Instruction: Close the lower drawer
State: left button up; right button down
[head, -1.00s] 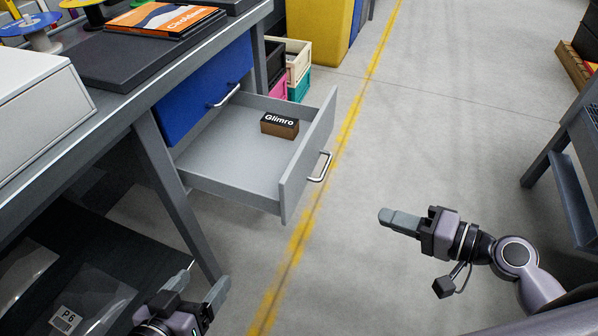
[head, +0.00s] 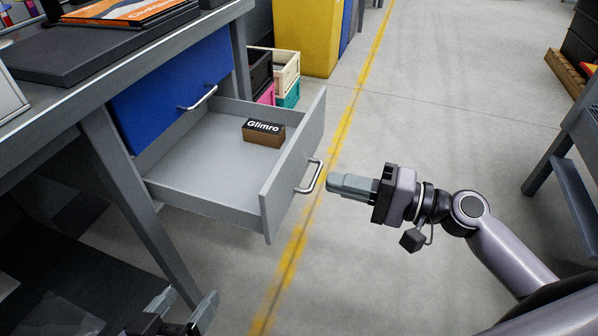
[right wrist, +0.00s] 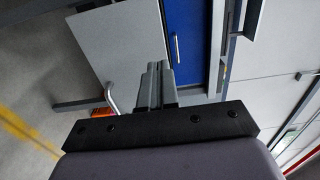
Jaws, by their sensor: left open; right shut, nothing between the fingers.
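The lower drawer (head: 292,165) is grey and pulled well out under the bench, with a metal bar handle (head: 311,177) on its front. A small brown and black box marked Glimro (head: 263,132) lies in it. Above it is the blue upper drawer (head: 175,92), which is shut. My right gripper (head: 332,185) is shut and empty, just right of the handle with a small gap showing. In the right wrist view the fingers (right wrist: 158,75) point at the grey drawer front (right wrist: 125,50), and the handle (right wrist: 109,97) is to their left. My left gripper (head: 185,305) is open at the bottom left, below the bench.
The bench top (head: 120,45) holds a dark slab and an orange book. Coloured crates (head: 285,75) and a yellow cabinet (head: 306,35) stand behind the drawer. The floor right of the yellow line (head: 345,120) is largely clear. A grey rack stands at far right.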

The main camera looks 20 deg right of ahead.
aim_at(282, 170)
pick_arm(q)
jog(key=shift+a, duration=0.15)
pick_arm(e)
jog(key=x, duration=0.7)
jog(key=shift+w+a, duration=0.2)
jog(key=shift+a, duration=0.1)
